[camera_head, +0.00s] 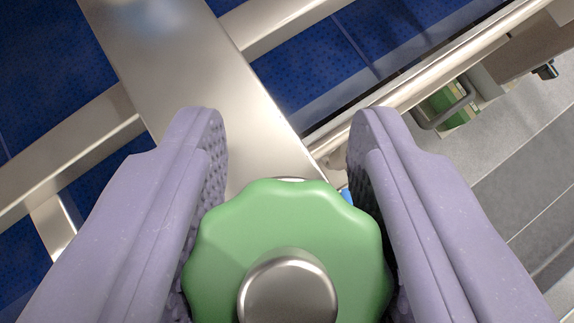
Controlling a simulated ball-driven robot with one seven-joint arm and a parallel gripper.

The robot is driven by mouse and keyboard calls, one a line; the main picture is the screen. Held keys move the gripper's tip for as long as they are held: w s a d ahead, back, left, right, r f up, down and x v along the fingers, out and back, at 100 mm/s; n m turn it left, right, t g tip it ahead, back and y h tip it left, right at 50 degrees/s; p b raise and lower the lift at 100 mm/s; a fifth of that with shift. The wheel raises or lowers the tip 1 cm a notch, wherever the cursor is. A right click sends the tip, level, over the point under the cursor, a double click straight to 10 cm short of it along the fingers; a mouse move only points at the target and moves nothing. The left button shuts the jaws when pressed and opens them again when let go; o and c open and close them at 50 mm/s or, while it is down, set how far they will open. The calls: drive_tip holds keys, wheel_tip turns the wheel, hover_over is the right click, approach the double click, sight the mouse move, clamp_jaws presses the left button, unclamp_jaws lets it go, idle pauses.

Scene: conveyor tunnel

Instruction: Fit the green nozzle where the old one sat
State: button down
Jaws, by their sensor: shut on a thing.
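My gripper (287,135) has two lavender fingers with bumpy inner pads. It is shut on the green nozzle (225,235), one finger on each side of it. The nozzle has a scalloped green body and a round metal part (287,292) at its centre, facing the camera. Its lower edge is cut off by the frame. A wide metal bar (180,60) lies beyond the nozzle, and the nozzle hides part of it. I cannot tell whether the nozzle touches the bar. The seat of the old nozzle cannot be made out.
Narrower metal bars (75,150) cross the wide bar over a blue dotted surface (310,85). A metal rail (430,65) runs diagonally at the upper right.

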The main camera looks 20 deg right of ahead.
drive_tip(key=c, duration=0.5)
unclamp_jaws()
drive_tip(key=shift+c, duration=0.2)
drive_tip(key=p+v, duration=0.1)
drive_tip(key=v, duration=0.7)
drive_tip(key=shift+f, duration=0.1)
